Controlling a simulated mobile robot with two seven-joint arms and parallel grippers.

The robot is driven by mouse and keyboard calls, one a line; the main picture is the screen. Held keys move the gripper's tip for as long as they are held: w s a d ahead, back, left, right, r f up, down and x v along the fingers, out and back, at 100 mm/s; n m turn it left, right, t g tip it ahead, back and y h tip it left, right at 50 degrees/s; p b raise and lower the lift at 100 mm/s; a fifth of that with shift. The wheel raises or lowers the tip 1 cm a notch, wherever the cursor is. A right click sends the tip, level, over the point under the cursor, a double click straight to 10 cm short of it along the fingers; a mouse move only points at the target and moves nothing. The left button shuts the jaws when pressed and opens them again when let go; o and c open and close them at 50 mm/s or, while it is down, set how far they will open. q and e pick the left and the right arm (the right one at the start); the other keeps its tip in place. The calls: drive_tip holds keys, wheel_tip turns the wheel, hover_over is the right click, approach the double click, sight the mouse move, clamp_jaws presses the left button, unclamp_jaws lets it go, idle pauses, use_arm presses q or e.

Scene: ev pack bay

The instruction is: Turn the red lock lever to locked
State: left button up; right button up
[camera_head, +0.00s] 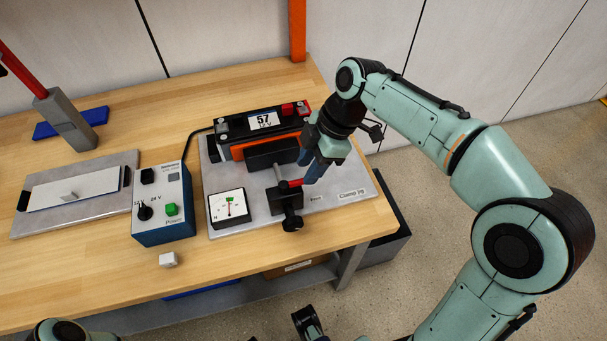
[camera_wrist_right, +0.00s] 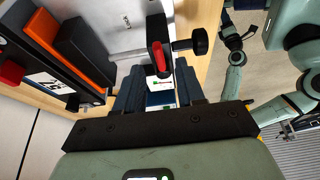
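The red lock lever (camera_head: 292,183) sticks out sideways from the top of a black clamp (camera_head: 284,200) on the grey fixture plate. In the right wrist view the lever (camera_wrist_right: 161,58) is just beyond my fingertips, roughly in line with the gap between them. My right gripper (camera_head: 311,170) points down beside the lever's free end. I cannot tell whether a finger touches the lever. My left gripper (camera_head: 308,322) is at the bottom edge of the head view, away from the bench, and its opening is unclear.
A battery module (camera_head: 262,125) with a display stands behind the clamp. A dial gauge (camera_head: 230,207) is left of it, then a blue power box (camera_head: 163,205). A small white block (camera_head: 168,259) lies near the front edge.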

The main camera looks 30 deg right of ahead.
sight(294, 185)
use_arm(q)
drive_tip(key=shift+w+f, duration=0.15)
drive_tip(key=shift+f, duration=0.15)
use_arm(e)
drive_tip(key=shift+x, duration=1.6)
clamp_jaws()
